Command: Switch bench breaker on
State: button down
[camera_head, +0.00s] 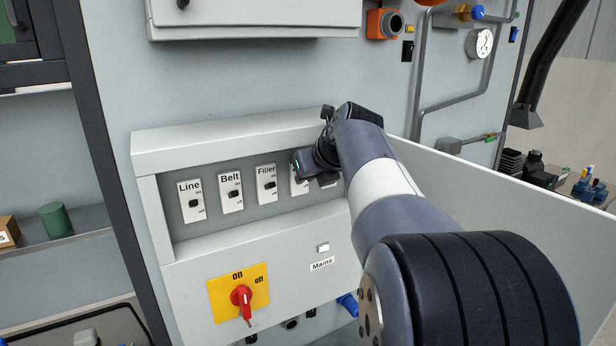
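A row of white breakers sits in a recess of the grey panel box (215,251). The Line breaker (191,212), Belt breaker (231,200) and Filler breaker (267,191) are labelled and in plain view, each with a small dark toggle. To their right a further breaker (297,187) is partly covered by my gripper (312,180), and its label is hidden. No label reading Bench is visible. My gripper is at the right part of the row, close in front of the panel. My arm hides the fingertips, and contact cannot be made out.
An open grey cover (500,201) extends to the right behind my arm. Pipes and a gauge (479,43) are at upper right.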

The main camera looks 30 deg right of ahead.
dwell(0.3)
jog(key=c, duration=1.4)
grip_release()
jog(key=b+v, duration=0.1)
jog(key=v, duration=0.9)
jog(key=shift+s+r, duration=0.3)
jog(key=p+x, duration=0.1)
jog(key=x, duration=0.9)
jog(key=shift+w+f, duration=0.25)
jog(key=shift+f, duration=0.1)
